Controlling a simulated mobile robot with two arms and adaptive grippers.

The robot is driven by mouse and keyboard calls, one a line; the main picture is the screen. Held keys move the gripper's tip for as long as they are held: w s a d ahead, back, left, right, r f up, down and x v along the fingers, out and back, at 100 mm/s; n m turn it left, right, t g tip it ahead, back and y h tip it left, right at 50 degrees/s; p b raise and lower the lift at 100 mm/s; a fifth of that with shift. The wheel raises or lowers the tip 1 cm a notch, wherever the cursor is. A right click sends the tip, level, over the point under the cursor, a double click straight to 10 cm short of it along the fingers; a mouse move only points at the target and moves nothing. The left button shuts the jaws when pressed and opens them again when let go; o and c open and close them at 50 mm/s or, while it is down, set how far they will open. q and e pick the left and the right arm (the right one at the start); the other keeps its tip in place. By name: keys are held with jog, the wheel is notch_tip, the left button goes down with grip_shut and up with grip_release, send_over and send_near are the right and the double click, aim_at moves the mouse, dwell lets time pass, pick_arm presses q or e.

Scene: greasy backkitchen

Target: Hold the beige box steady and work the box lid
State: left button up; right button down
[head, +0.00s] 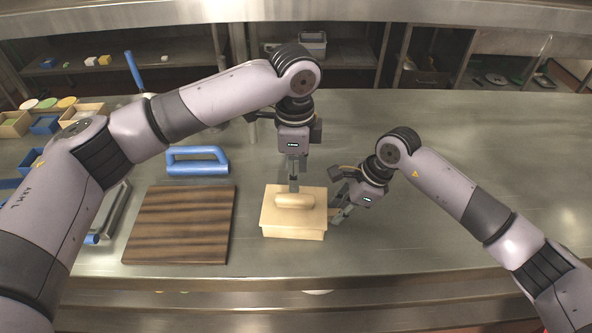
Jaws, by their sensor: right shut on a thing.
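The beige box (283,232) stands upright on the steel counter, in the lower middle of the head view. Its beige box lid (268,216) sits on top, with a rounded handle (295,201) across it. My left gripper (293,187) points straight down at the back of the handle. Its fingertips are partly hidden behind the handle, so I cannot see whether they grip it. My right gripper (336,218) comes in from the right, low at the box's right side, and is shut on the beige box. Its contact with the wall is partly hidden.
A dark wooden board (180,225) lies left of the box. The counter is clear at the back right.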

aim_at(295, 197)
pick_arm(q)
notch_tip(295, 197, down, 8)
jog(key=shift+r, duration=0.4)
grip_shut()
dwell(0.5)
